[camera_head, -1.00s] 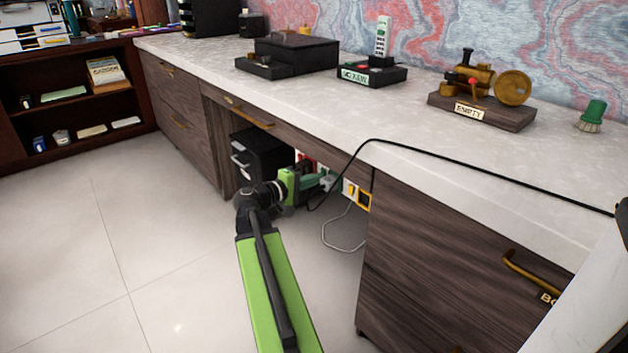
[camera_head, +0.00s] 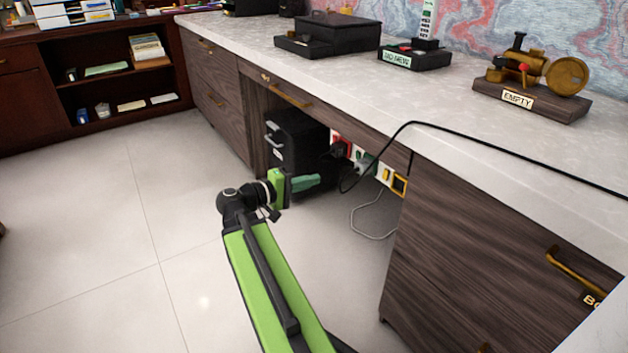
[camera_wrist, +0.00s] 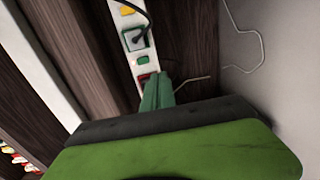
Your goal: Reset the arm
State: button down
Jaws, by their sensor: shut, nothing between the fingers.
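My green gripper (camera_head: 305,182) is at the end of my arm, low over the floor in front of the desk's knee space. Its fingers are together with nothing between them. In the wrist view the closed fingertips (camera_wrist: 157,92) point toward a white power strip (camera_wrist: 138,40) with coloured sockets. In the head view the power strip (camera_head: 366,163) is mounted under the desktop, to the right of and beyond my gripper. A black plug is in it near the red socket (camera_head: 341,144). My fingertips look apart from the strip in the head view.
The desk (camera_head: 440,95) has a dark drawer front (camera_head: 480,240) on the right. A black cabinet (camera_head: 298,150) stands in the knee space. A black cable (camera_head: 510,155) runs over the desk edge, and a grey wire loop (camera_head: 368,225) hangs below. The floor (camera_head: 110,230) at left is clear.

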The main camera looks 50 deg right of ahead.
jog(key=w+a+r+n+t+y+p, duration=0.15)
jog(key=w+a+r+t+p, duration=0.35)
jog(key=w+a+p, duration=0.5)
jog(key=w+a+f+n+y+p, duration=0.1)
jog(key=a+f+y+p, duration=0.3)
jog(key=a, duration=0.8)
jog(key=a+f+y+p, duration=0.15)
jog(key=a+y, duration=0.45)
jog(key=a, duration=0.6)
jog(key=w+a+f+n+y+p, duration=0.1)
jog(key=a+f+y+p, duration=0.3)
jog(key=a, duration=0.8)
notch_tip(320, 180, up, 39)
jog(key=p, duration=3.5)
jog(key=shift+s+d+p, duration=0.15)
jog(key=shift+s+p, duration=0.05)
jog(key=shift+p, duration=0.15)
jog(key=shift+f, duration=0.1)
jog(key=shift+d, duration=0.1)
